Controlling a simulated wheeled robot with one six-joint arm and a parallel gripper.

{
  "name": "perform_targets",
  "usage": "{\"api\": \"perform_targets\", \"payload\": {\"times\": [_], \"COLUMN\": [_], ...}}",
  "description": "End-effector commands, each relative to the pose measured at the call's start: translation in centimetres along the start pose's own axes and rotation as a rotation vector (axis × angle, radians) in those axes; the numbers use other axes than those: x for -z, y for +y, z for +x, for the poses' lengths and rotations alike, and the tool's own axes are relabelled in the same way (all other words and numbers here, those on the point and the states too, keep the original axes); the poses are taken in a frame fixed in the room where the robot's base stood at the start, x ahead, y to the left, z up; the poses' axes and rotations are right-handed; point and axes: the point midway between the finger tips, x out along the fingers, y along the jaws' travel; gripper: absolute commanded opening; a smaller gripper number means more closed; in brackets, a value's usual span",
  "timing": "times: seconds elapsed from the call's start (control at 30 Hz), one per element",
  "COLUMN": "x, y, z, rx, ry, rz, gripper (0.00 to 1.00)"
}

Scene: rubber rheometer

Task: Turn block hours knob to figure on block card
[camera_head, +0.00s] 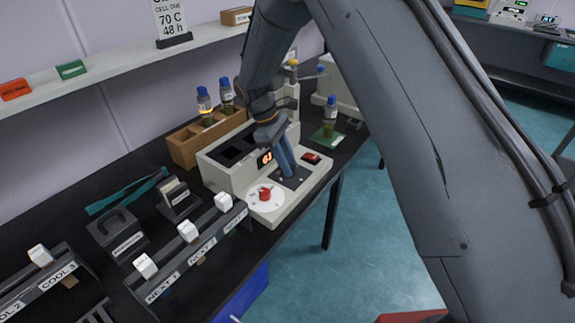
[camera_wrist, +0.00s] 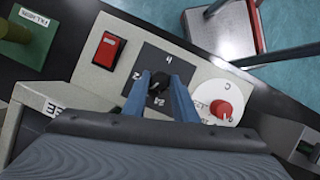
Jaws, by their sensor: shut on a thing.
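The block's black hours knob (camera_wrist: 158,84) sits on a dark square plate (camera_wrist: 142,62) marked with an h and several figures. My gripper (camera_wrist: 160,90) has its two blue fingers on either side of the knob, shut on it. In the head view my gripper (camera_head: 289,172) reaches down to the plate and hides the knob. Where the knob's pointer stands is too small to tell. A white card (camera_head: 172,24) on the shelf reads "CELL ONE 70 C 48 h"; its top is cut off.
On the block's front, a red knob on a white dial (camera_wrist: 220,108) and a red switch (camera_wrist: 107,48) flank the hours plate. A wooden rack (camera_head: 187,150) with blue-capped bottles stands behind. Label holders with white cubes (camera_head: 187,231) stand front left. A green mat (camera_head: 326,138) lies right.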

Motion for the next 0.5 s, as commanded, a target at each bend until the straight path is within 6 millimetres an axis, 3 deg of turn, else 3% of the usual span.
{"api": "perform_targets", "payload": {"times": [0.5], "x": [-0.14], "y": [0.14], "z": [-0.01], "rx": [0.029], "ry": [-0.002], "rz": [0.072], "gripper": [0.03]}}
